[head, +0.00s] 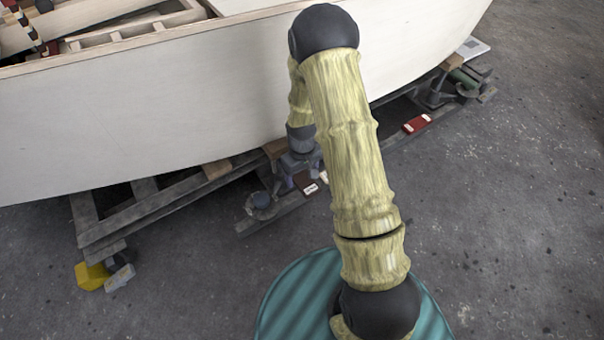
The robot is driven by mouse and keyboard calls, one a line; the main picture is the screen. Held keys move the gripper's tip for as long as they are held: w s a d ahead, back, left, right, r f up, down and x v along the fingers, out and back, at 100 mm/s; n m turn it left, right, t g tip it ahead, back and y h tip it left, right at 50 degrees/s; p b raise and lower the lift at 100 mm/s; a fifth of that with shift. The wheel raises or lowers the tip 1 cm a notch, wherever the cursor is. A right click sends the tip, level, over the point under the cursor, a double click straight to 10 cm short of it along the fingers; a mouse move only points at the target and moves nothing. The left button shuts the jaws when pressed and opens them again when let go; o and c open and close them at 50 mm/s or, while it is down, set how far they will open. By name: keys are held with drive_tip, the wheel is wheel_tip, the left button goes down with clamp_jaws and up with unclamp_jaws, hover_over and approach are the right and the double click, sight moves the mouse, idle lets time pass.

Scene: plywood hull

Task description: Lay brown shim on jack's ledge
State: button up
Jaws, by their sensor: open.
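My gripper (300,166) hangs below my wrist, close to the hull's lower edge, partly hidden by my forearm; its jaws are open. A dark brown piece with a white label (305,182), likely the brown shim, lies just below my gripper on or beside a grey timber. I cannot tell whether the jaws touch it. A grey-blue jack part with a round foot (262,200) stands left of the gripper. The jack's ledge cannot be made out clearly. Another jack (440,92) stands at the right under the hull.
The pale plywood hull (150,110) overhangs the work area. Grey cradle timbers (150,208) run beneath it, with a tan wood block (217,169) on them. A red piece with white ends (417,123) lies at right. Yellow (92,275) and grey blocks sit at left. Open floor lies in front.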

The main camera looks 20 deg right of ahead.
wheel_tip(320, 180, up, 12)
drive_tip(key=p, duration=0.6)
drive_tip(key=shift+f, duration=0.2)
wheel_tip(320, 180, up, 11)
drive_tip(key=m+t, duration=0.1)
drive_tip(key=m, duration=0.1)
hover_over(302, 178)
drive_tip(key=s, duration=0.6)
drive_tip(key=s+r+m+t, duration=0.1)
drive_tip(key=s+r, duration=0.5)
drive_tip(key=s, duration=0.2)
drive_tip(key=shift+s+r+m+t, duration=0.15)
drive_tip(key=shift+m+t, duration=0.15)
